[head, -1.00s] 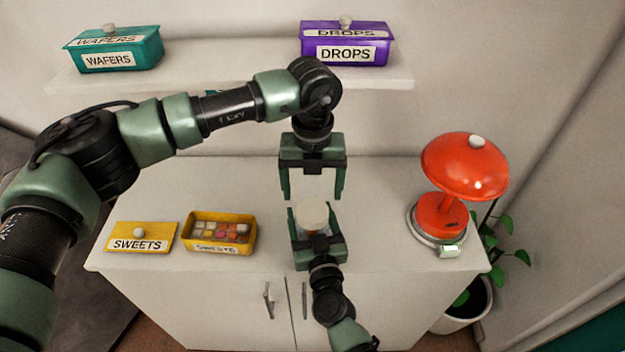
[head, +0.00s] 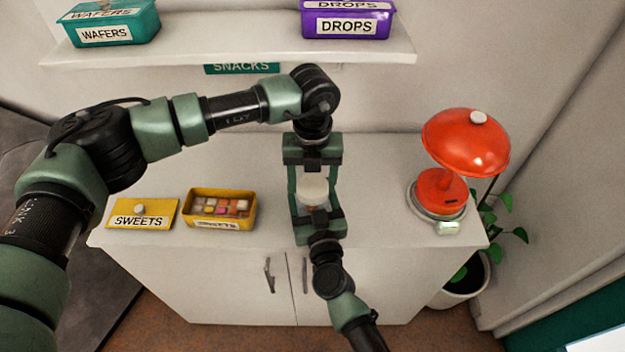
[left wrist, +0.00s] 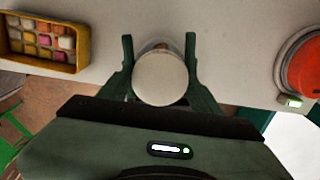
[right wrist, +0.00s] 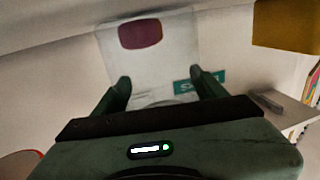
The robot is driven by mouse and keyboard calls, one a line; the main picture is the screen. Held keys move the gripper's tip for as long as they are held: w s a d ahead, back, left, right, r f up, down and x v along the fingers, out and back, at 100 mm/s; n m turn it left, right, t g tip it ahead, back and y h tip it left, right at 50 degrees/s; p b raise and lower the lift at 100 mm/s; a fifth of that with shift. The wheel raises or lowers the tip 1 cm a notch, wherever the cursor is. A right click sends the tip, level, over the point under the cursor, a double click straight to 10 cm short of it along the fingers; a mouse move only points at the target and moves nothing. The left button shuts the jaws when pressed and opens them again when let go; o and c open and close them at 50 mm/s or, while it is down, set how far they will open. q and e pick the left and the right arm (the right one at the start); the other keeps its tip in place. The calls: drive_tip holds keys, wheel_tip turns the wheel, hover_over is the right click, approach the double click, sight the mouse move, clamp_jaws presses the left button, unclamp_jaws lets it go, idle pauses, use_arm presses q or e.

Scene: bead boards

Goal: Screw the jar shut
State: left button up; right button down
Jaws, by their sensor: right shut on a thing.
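The jar is clear glass with a dark red patch inside; it shows upside down in the right wrist view (right wrist: 160,62). A round cream lid (head: 313,189) sits on its top, and also shows in the left wrist view (left wrist: 160,79). I cannot tell how tightly it sits. My right gripper (head: 318,213) is shut on the jar from the front. My left gripper (head: 314,186) points down from above, its fingers on either side of the lid, open. Much of the jar is hidden by the grippers in the head view.
A yellow sweets box (head: 219,222) and its separate lid (head: 143,213) lie left on the white cabinet. A red lamp (head: 465,145) stands right. The shelf (head: 225,58) behind holds a teal wafers box (head: 110,24) and purple drops box (head: 347,24).

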use_arm(q)
drive_tip(key=m, duration=0.5)
drive_tip(key=shift+c, duration=0.2)
drive_tip(key=m, duration=0.9)
drive_tip(key=shift+m, duration=0.4)
drive_tip(key=m, duration=0.6)
drive_tip(key=o, duration=1.6)
drive_tip(key=shift+o, duration=0.2)
wheel_tip(320, 180, up, 12)
